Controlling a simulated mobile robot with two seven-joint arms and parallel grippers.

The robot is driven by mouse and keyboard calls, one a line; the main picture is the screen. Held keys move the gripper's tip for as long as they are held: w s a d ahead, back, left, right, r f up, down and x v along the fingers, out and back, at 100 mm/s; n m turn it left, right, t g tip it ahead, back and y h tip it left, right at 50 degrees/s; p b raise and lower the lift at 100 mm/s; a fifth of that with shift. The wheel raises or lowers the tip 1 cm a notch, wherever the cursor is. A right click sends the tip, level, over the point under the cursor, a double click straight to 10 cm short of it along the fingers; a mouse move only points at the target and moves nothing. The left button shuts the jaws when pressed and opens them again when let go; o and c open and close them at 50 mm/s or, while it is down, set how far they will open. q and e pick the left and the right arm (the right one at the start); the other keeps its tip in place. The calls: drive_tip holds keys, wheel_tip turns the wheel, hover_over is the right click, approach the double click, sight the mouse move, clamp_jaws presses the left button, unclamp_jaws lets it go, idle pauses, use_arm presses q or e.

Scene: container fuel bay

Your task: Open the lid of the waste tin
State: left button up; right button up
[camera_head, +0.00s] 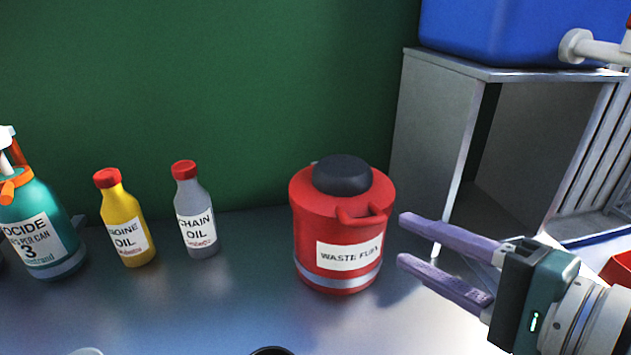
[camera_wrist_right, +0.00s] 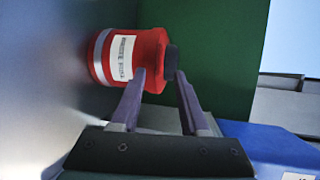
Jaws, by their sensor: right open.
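The waste tin (camera_head: 338,272) is a red round can with a white label and a silver band, standing upright on the counter. Its black round lid (camera_head: 341,176) sits on top, and a red handle (camera_head: 362,216) juts from the upper front. My right gripper (camera_head: 402,239) is open and empty, just right of the tin, with purple fingers pointing at it. In the right wrist view the tin (camera_wrist_right: 130,60) shows sideways beyond the fingertips, with the black lid (camera_wrist_right: 172,58) near the right finger. Contact cannot be told. My left gripper is not in view.
A grey bottle (camera_head: 196,222), a yellow bottle (camera_head: 125,225) and a teal spray can (camera_head: 37,235) stand left of the tin. A grey metal stand (camera_head: 432,135) with a blue container (camera_head: 495,32) is at the back right. The counter (camera_head: 200,310) in front is mostly clear.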

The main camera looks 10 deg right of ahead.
sight(371, 225)
drive_tip(key=x, duration=0.8)
drive_tip(key=shift+a, duration=0.2)
clamp_jaws()
drive_tip(key=shift+d, duration=0.15)
idle(1.0)
